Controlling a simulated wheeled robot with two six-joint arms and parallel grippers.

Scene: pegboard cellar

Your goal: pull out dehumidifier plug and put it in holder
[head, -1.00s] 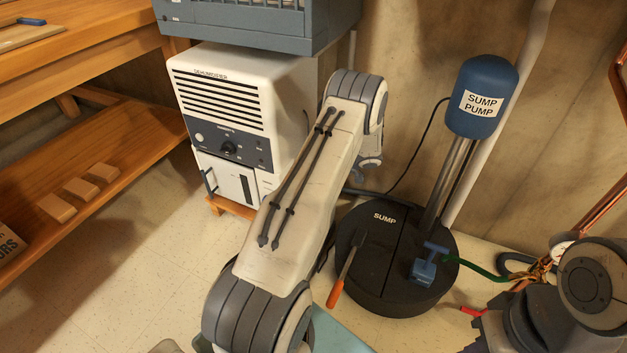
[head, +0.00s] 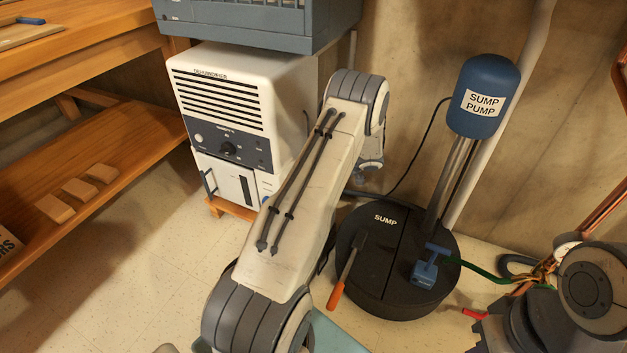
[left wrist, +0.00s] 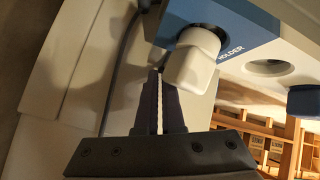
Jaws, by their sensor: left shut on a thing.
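The white dehumidifier (head: 275,90) stands behind my left arm in the head view. In the left wrist view, a white blocky plug (left wrist: 192,65) sits at the fingertips of my left gripper (left wrist: 163,95), which is shut on it. The plug's upper end meets the face of a blue panel (left wrist: 236,28) lettered HOLDER; I cannot tell how deep it sits. A round opening (left wrist: 270,68) shows to the right of the plug. In the head view my left fingertips are hidden behind the arm.
A black sump lid (head: 365,245) with an orange-handled tool (head: 345,275) and a blue fitting (head: 428,268) lies right of my arm. A blue sump pump (head: 485,75) rises behind it. A wooden shelf (head: 120,150) stands at left; floor between is clear.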

